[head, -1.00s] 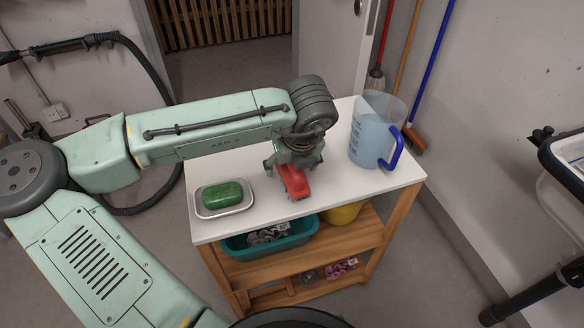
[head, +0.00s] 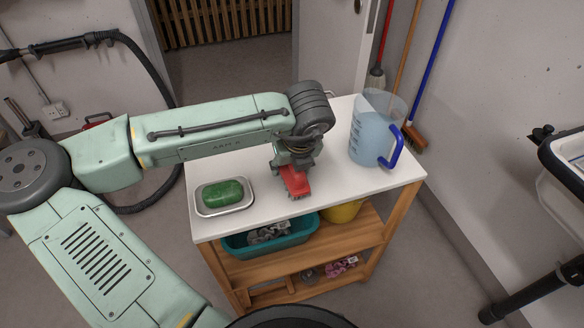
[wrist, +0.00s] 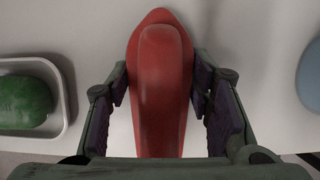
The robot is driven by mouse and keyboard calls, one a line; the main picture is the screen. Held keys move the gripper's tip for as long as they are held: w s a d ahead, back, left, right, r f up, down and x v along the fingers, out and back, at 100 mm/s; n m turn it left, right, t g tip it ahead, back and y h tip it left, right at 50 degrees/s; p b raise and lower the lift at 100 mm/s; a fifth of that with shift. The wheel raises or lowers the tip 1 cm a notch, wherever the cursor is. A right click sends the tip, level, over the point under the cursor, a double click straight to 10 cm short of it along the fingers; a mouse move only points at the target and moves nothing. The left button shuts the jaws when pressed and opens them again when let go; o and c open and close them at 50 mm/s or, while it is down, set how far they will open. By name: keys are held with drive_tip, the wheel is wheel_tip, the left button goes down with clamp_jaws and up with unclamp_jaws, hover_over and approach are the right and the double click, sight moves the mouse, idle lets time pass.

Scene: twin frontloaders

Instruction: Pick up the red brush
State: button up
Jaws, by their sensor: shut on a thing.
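The red brush (head: 295,181) is on or just above the white top of the wooden cart, near its middle; I cannot tell whether it touches the top. In the wrist view the red brush (wrist: 162,85) lies lengthwise between the two fingers. My gripper (head: 291,168) points down over it, and its fingers are shut on its sides. In the wrist view my gripper (wrist: 161,95) has a dark finger pad on each side of the brush. The brush's underside is mostly hidden.
A metal tray (head: 226,211) with a green soap bar (head: 222,193) sits left of the brush. A measuring jug (head: 372,130) with blue handle stands to the right. The white cart top (head: 335,180) is bare between. Shelves below hold a teal basin (head: 270,244) and yellow bowl (head: 341,213).

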drive_tip(key=c, duration=0.3)
drive_tip(key=shift+c, duration=0.2)
wheel_tip(320, 180, up, 10)
drive_tip(key=o, duration=0.7)
drive_tip(key=c, duration=0.5)
